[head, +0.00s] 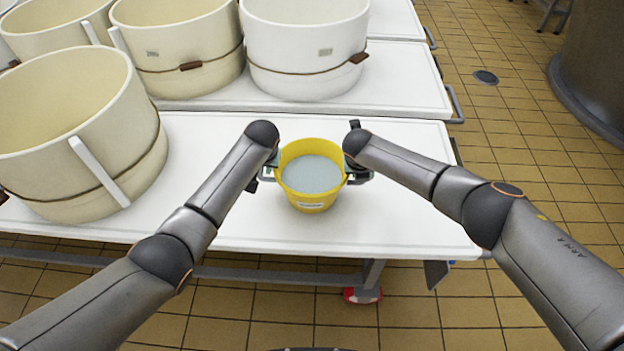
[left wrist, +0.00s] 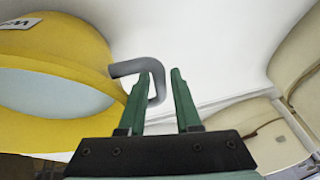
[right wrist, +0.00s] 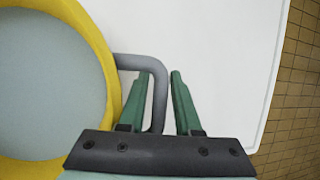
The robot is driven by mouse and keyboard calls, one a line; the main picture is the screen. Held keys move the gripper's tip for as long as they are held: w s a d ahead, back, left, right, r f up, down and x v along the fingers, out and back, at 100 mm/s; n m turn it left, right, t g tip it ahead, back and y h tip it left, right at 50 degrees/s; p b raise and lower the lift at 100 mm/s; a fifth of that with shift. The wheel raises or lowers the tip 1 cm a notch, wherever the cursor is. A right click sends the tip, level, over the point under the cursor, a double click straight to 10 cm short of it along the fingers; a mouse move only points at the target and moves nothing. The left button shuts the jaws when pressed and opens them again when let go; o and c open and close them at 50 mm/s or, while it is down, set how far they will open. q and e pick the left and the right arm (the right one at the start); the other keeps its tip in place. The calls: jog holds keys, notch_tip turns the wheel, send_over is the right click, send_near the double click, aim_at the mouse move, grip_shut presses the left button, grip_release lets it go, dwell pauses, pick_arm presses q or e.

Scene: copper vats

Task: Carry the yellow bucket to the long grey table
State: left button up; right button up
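The yellow bucket (head: 312,205) stands upright on a white-topped table (head: 400,225) and has a pale grey-blue surface inside. It has a grey handle on each side. My left gripper (head: 268,172) is at the bucket's left handle; in the left wrist view its green fingers (left wrist: 162,100) are open, with the grey handle (left wrist: 155,80) between them. My right gripper (head: 357,172) is at the right handle; in the right wrist view its fingers (right wrist: 158,102) are open, with the grey handle (right wrist: 158,85) between them, near one finger.
Several cream round vats (head: 75,140) stand at the left and on the table behind. A white vat (head: 305,50) stands behind the bucket. The table's right part is bare. Tiled floor (head: 540,165) lies to the right, with a large dark column (head: 598,70).

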pick_arm(q)
grip_shut()
pick_arm(e)
grip_shut()
dwell(1.0)
pick_arm(q)
jog(key=shift+w+r, duration=0.1)
jog(key=shift+r, duration=0.1)
pick_arm(e)
jog(key=shift+w+r, duration=0.1)
jog(key=shift+r, duration=0.05)
